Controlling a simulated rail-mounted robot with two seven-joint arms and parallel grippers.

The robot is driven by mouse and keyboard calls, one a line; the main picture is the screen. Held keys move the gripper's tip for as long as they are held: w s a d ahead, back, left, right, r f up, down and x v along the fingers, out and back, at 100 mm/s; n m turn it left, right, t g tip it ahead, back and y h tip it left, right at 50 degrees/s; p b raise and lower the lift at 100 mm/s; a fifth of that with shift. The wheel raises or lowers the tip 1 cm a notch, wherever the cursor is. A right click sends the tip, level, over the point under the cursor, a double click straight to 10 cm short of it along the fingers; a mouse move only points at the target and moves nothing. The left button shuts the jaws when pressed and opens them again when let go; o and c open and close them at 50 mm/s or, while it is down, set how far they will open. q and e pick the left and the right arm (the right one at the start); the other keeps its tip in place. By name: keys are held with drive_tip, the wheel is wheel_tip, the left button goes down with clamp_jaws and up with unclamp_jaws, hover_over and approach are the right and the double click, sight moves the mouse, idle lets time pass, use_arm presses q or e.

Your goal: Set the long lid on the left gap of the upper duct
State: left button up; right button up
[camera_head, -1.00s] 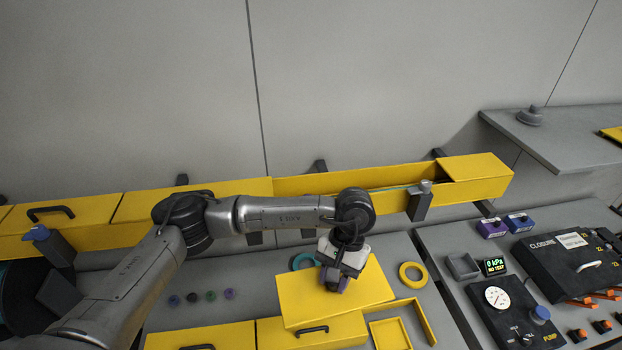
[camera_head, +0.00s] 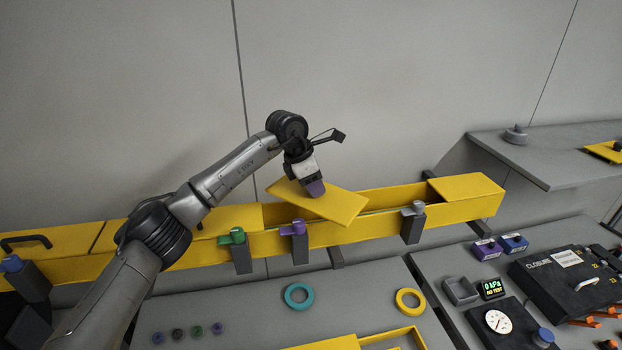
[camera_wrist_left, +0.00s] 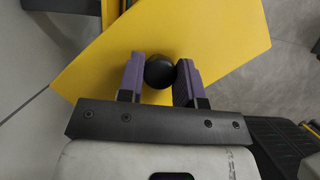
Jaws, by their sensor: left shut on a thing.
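The long lid (camera_head: 335,207) is a flat yellow plate, tilted and turned askew above the upper duct (camera_head: 375,223). My left gripper (camera_head: 315,188) is shut on the lid's black round knob (camera_wrist_left: 160,71), which sits between the purple fingertips in the left wrist view. The lid also fills much of that view (camera_wrist_left: 215,35). Another cover (camera_head: 225,219) closes the duct to the left. The lid hides part of the opening. My right gripper is not in view.
Clamps, one green (camera_head: 236,237), one purple (camera_head: 297,229) and one grey (camera_head: 413,222), stand along the duct's front. A teal ring (camera_head: 299,306) and a yellow ring (camera_head: 398,301) lie on the grey bench (camera_head: 245,318). The wall behind is clear.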

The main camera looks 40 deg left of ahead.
use_arm(q)
drive_tip(key=n, duration=0.2)
drive_tip(key=a+n+y, duration=0.1)
drive_tip(key=n+t+y, duration=0.1)
drive_tip(key=n, duration=0.1)
drive_tip(key=shift+w+a+r+n, duration=0.2)
drive_tip(key=shift+w+a+n, duration=0.1)
drive_tip(key=shift+w+a, duration=0.05)
drive_tip(key=shift+a+n+y, duration=0.1)
drive_tip(key=shift+n+y, duration=0.4)
drive_tip(key=shift+n, duration=0.6)
drive_tip(key=shift+w+n, duration=0.1)
drive_tip(key=shift+n, duration=0.6)
drive_tip(key=shift+f+b, duration=2.1)
drive_tip(key=shift+f, duration=0.8)
drive_tip(key=o, duration=1.1)
drive_tip(key=shift+c, duration=0.2)
drive_tip(key=v, duration=0.4)
drive_tip(key=b+v, duration=0.1)
drive_tip(key=v, duration=0.3)
drive_tip(key=b+v, duration=0.1)
drive_tip(key=v, duration=0.3)
drive_tip(key=shift+d+r, duration=0.2)
drive_tip(key=shift+d, duration=0.05)
drive_tip(key=shift+s+r+b, duration=0.3)
drive_tip(key=shift+r, duration=0.4)
